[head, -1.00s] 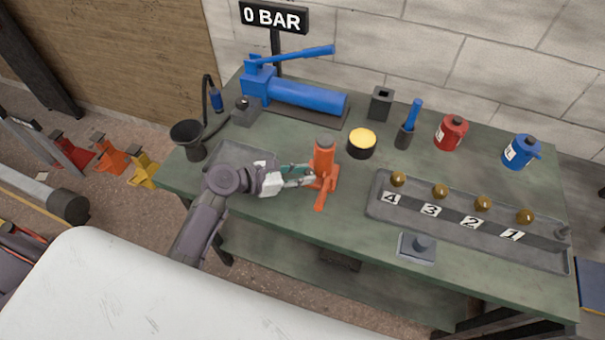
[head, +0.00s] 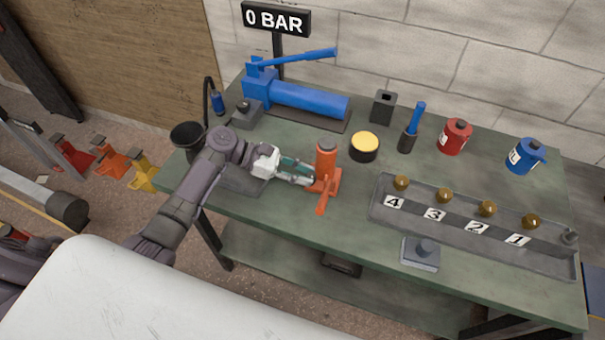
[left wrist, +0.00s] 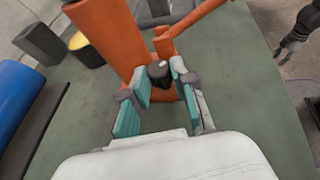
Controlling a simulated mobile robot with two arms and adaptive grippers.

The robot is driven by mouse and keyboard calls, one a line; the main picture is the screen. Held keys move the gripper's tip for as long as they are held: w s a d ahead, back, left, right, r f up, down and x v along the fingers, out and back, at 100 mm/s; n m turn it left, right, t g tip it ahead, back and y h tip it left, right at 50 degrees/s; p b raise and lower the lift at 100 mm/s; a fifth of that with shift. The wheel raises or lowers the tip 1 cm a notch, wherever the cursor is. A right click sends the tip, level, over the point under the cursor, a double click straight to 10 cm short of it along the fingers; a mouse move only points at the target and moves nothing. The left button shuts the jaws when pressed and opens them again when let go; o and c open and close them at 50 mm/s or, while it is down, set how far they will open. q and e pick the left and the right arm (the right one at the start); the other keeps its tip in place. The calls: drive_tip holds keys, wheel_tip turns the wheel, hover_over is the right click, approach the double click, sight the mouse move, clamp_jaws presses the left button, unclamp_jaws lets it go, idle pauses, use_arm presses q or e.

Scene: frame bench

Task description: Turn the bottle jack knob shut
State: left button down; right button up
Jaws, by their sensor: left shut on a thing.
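The orange bottle jack (head: 326,160) stands upright on the green bench, with its orange lever socket sticking out toward the front edge. It also shows in the left wrist view (left wrist: 108,35). Its small dark knob (left wrist: 159,72) sits low on the jack's side, between my left fingertips. My left gripper (head: 309,180) reaches in from the left and is shut on this knob; its teal pads also show in the left wrist view (left wrist: 160,78). In the head view the fingers hide the knob. My right gripper (left wrist: 291,42) shows only small at the upper right of the left wrist view.
A blue pump (head: 310,98) lies behind the jack, under a "0 BAR" sign (head: 276,19). A yellow-topped black pot (head: 364,147) stands close to the jack's right. A numbered tray (head: 374,213) with several brass knobs lies further right. A black funnel cup (head: 186,137) stands at the left.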

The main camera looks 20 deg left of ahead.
idle(0.3)
use_arm(q)
drive_tip(key=c, duration=0.9)
unclamp_jaws()
drive_tip(key=v, duration=1.2)
drive_tip(key=shift+r, duration=0.1)
drive_tip(key=shift+c, duration=0.5)
